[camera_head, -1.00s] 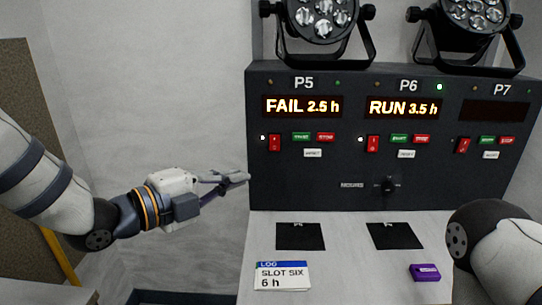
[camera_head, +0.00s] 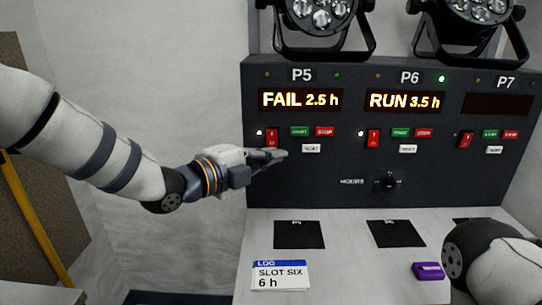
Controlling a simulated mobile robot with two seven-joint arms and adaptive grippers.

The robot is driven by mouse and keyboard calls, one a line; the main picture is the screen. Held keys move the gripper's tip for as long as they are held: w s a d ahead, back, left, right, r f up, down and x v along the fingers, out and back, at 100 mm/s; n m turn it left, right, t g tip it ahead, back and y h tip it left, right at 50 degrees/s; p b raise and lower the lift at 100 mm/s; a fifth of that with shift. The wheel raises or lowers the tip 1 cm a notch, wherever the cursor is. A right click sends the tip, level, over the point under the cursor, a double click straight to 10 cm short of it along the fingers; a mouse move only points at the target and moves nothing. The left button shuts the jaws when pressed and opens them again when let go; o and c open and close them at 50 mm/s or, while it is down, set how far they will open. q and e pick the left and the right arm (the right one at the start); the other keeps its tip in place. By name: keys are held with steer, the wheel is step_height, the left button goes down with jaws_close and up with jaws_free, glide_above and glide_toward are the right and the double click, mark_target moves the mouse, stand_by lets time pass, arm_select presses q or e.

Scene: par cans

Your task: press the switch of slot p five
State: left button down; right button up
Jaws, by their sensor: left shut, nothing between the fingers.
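The panel (camera_head: 340,185) has a P5 slot at its left, with a display (camera_head: 300,99) reading FAIL 2.5 h. Below it are a red rocker switch (camera_head: 271,137) with a small lit white lamp (camera_head: 259,133) at its left, a green button (camera_head: 299,131), a red button (camera_head: 325,131) and a white button (camera_head: 311,148). My left gripper (camera_head: 283,153) is shut and empty, its tips just below the P5 rocker switch in the picture. I cannot tell whether it touches the panel. My right gripper is out of view; only part of my right arm shows at lower right.
The P6 display (camera_head: 404,101) reads RUN 3.5 h, with its own red switch (camera_head: 373,139). The P7 display (camera_head: 498,104) is dark. Par cans (camera_head: 324,25) stand on top.

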arm_select(q)
steer(key=shift+w+f, duration=0.2)
steer(key=shift+w, duration=0.9)
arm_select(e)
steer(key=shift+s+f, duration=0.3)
